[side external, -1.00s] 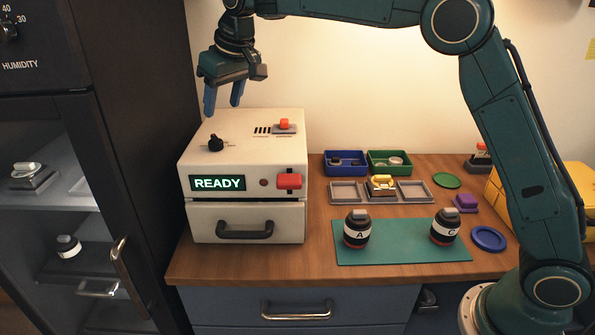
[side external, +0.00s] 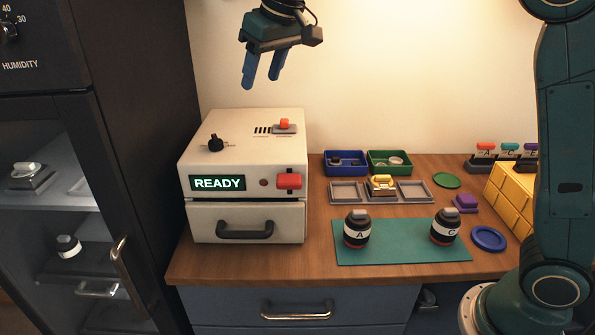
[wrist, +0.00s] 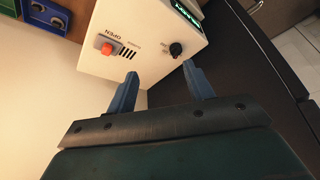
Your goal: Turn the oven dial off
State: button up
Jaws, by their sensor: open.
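The oven (side external: 240,165) is a white box with a lit READY display (side external: 218,183) on its front. Its black dial (side external: 215,143) is on the top face at the left; it also shows in the wrist view (wrist: 176,49). A red slider (side external: 284,124) sits at the top right, by the word OPEN in the wrist view (wrist: 107,48). My gripper (side external: 261,84) is open and empty, high above the back of the oven. Its blue fingers point down and touch nothing. In the wrist view, the dial lies beyond the fingertips (wrist: 160,75), between them.
A dark cabinet (side external: 140,100) stands close on the left of the oven. On the wooden counter (side external: 320,265) to the right are a blue bin (side external: 346,170), a green bin (side external: 400,171) and a teal mat (side external: 400,253) with two dark jars. The air around my gripper is clear.

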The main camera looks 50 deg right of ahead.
jog(key=s+d, duration=0.5)
jog(key=s, duration=0.8)
jog(key=shift+r, duration=0.15)
jog(key=shift+w+m, duration=0.1)
jog(key=shift+m, duration=0.2)
jog(key=w+a+f+m+t+y, duration=0.1)
jog(key=w+f+m+t, duration=0.1)
jog(key=m, duration=0.6)
jog(key=w+a+f+m+t+y, duration=0.1)
jog(key=w+f+m+t, duration=0.1)
jog(key=w+f+m, duration=0.3)
jog(key=w+a+f+m+t+y, duration=0.1)
jog(key=w+a+f+m, duration=0.1)
jog(key=m, duration=0.8)
jog(key=shift+w+f+m+t, duration=0.2)
jog(key=shift+w+f, duration=0.15)
jog(key=shift+w, duration=0.25)
jog(key=shift+w+f+m+t, duration=0.2)
jog(key=shift+w+f, duration=0.1)
jog(key=shift+w, duration=0.25)
jog(key=m, duration=0.3)
jog(key=f+m+t+y, duration=0.1)
jog(key=shift+w+a, duration=0.1)
jog(key=shift+w, duration=0.25)
jog(key=m+t, duration=0.1)
jog(key=m, duration=0.3)
jog(key=shift+w+f, duration=0.1)
jog(key=shift+w, duration=0.05)
